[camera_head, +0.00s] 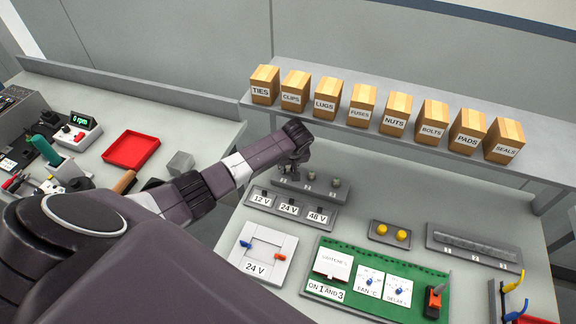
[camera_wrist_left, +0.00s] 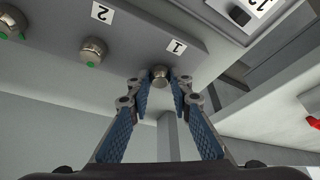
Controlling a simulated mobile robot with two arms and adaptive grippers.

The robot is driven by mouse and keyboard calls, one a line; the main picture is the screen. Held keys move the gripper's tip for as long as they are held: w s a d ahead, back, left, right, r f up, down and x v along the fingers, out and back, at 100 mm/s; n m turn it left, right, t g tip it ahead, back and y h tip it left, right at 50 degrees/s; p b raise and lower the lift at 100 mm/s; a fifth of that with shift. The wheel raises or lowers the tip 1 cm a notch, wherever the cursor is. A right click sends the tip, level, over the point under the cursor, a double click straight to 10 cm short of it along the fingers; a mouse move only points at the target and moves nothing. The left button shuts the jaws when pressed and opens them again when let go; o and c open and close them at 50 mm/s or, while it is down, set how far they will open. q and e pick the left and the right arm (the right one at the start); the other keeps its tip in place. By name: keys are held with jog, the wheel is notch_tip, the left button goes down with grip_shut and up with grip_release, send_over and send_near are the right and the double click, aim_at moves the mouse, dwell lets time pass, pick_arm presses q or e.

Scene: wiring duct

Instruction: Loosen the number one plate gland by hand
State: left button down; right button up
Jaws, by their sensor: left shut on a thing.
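The gland plate (camera_head: 318,192) is a grey bar at the back of the bench, below the shelf. My left gripper (camera_head: 292,172) is at its left end. In the left wrist view, the number one gland (camera_wrist_left: 159,73), a round metal nut beside the label "1", sits between the blue-padded fingertips of that gripper (camera_wrist_left: 160,88). The fingers are closed in on both sides of it. The number two gland (camera_wrist_left: 92,50), with a green dot, is farther left beside label "2". In the head view the gripper hides the number one gland. My right gripper is not in view.
A row of labelled wooden boxes (camera_head: 363,104) stands on the shelf above. In front of the plate is a strip marked 12 V, 24 V and 48 V (camera_head: 290,209). A green board (camera_head: 380,273) and yellow buttons (camera_head: 390,232) are nearer. A red tray (camera_head: 131,150) lies left.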

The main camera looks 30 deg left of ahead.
pick_arm(q)
jog(key=c, duration=1.8)
grip_release()
jog(key=shift+s+a+m+h, duration=0.15)
jog(key=shift+m+h, duration=0.25)
jog(key=shift+m, duration=0.7)
jog(key=m+t+h, duration=0.1)
jog(key=m, duration=0.3)
jog(key=shift+a, duration=0.15)
jog(key=shift+m+h, duration=0.6)
jog(key=shift+m, duration=0.4)
jog(key=shift+a+f+m+h+b, duration=0.15)
jog(key=shift+m+h+b, duration=0.15)
jog(key=shift+m+b, duration=0.5)
jog(key=shift+m, duration=0.5)
jog(key=shift+c, duration=0.8)
